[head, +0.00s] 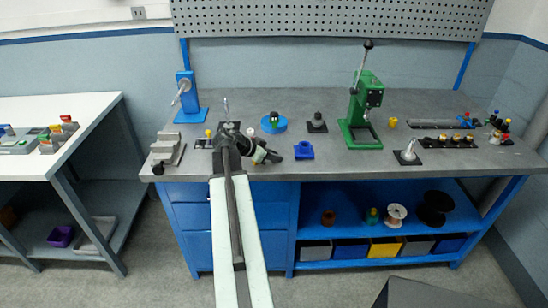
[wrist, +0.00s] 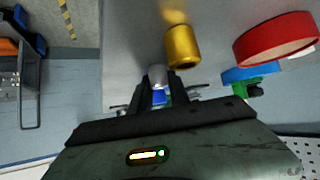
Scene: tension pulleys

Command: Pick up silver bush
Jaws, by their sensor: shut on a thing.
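The silver bush (wrist: 157,74) is a small grey cylinder in the wrist view, between the fingertips of my gripper (wrist: 158,84). My gripper is shut on it. Its lower part is hidden by the fingers. A gold bush (wrist: 182,47) stands just right of it in the wrist view, apart from the fingers. In the head view, the dark end of my arm is over the front left part of the workbench (head: 340,165). The silver bush cannot be made out there.
A red ring (wrist: 277,38) lies to the right in the wrist view. In the head view, a green press (head: 362,110), a blue stand (head: 187,98) and a blue round base (head: 273,125) stand on the bench. A yellow cup (head: 392,122) is right of the press. Small parts crowd the right end.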

